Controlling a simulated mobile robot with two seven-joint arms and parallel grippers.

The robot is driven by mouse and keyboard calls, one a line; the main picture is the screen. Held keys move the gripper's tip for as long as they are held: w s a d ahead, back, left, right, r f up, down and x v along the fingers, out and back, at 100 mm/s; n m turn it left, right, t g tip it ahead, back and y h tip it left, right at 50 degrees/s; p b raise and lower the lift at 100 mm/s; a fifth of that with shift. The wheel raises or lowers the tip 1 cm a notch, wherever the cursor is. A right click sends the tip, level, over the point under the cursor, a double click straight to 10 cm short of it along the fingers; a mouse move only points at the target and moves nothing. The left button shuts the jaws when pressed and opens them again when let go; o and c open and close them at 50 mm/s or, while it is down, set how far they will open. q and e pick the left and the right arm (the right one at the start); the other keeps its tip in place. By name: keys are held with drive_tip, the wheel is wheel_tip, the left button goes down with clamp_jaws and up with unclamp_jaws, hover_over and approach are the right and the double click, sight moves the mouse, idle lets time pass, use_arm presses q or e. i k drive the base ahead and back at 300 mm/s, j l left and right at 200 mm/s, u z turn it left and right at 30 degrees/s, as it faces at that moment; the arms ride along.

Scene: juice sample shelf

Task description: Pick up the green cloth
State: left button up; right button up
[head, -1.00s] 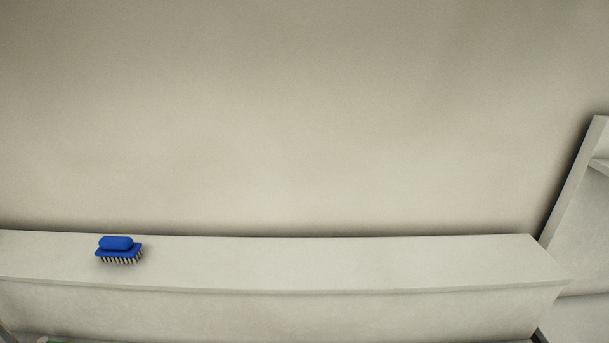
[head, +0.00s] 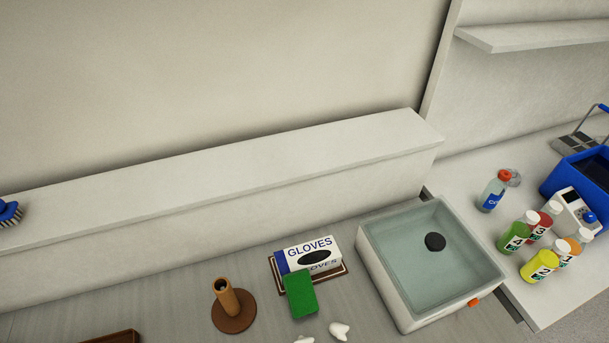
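The green cloth (head: 300,294) is a small, flat-looking green rectangle on the grey counter, at the lower middle of the head view. It lies in front of the gloves box (head: 308,255) and appears to overlap the front edge of the brown tray (head: 343,271) under that box. I cannot tell whether it touches the box. Neither of my grippers shows in the head view.
A brown holder with an upright post (head: 231,303) stands left of the cloth. Small white objects (head: 339,330) lie in front. A sink (head: 440,262) is on the right, with numbered bottles (head: 540,266) beyond it. A ledge (head: 230,180) runs behind the counter.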

sight(302, 298)
drive_tip(key=l+u, duration=0.25)
drive_tip(key=u, duration=0.15)
drive_tip(key=l+u, duration=0.5)
drive_tip(key=u, duration=0.25)
